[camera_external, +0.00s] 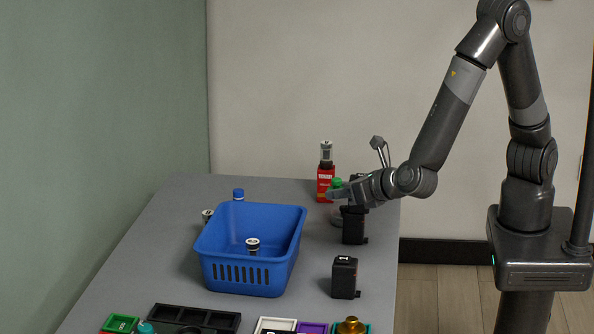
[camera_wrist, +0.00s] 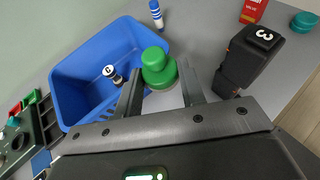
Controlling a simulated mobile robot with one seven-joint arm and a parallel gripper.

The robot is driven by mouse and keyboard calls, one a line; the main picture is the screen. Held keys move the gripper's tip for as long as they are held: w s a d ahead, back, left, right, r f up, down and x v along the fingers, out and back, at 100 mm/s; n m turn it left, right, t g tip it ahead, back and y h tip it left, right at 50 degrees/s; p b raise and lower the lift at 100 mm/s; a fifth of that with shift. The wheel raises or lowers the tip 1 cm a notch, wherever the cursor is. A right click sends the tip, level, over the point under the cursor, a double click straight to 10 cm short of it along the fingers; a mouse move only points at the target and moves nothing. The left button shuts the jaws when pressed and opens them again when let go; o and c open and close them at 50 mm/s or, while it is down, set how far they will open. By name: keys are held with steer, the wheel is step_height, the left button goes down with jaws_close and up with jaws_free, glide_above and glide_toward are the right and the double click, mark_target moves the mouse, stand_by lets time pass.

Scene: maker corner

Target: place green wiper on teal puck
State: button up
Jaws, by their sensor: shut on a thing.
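The green wiper (camera_wrist: 153,58) has a rounded green knob on a wider grey-green base. It sits between the fingertips of my gripper (camera_wrist: 162,73), which is shut on it. A teal puck (camera_wrist: 303,22) lies at the upper right of the wrist view, beyond the black block marked 3. I cannot make this puck out in the external view.
A blue basket (camera_external: 243,277) holding a dark white-topped piece stands left of my gripper. A black block (camera_wrist: 240,68) marked 3 stands close on the right. A red box (camera_external: 325,184) is behind. Another black block (camera_external: 344,278) and several trays (camera_external: 195,317) are nearer the front.

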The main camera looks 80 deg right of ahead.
step_height(320, 180, up, 3)
steer(key=shift+f, duration=0.2)
steer(key=d+m+g+h, duration=0.5)
steer(key=d+m+g, duration=0.15)
steer(key=d, duration=1.85)
steer(key=s+d+m+g, duration=0.4)
steer(key=s+d, duration=0.3)
steer(key=d, duration=0.4)
steer(key=s+d+m+g, duration=0.45)
steer(key=s+d, duration=0.25)
steer(key=d, duration=0.5)
steer(key=shift+n, duration=0.3)
steer(key=w+a+f, duration=0.2)
steer(key=w+f, duration=0.1)
steer(key=f, duration=0.1)
steer(key=w+a+f, duration=0.2)
steer(key=w+f, duration=0.2)
steer(key=w+a+f, duration=0.3)
steer(key=f, duration=0.1)
steer(key=shift+w+f, duration=0.15)
steer(key=shift+f, duration=1.95)
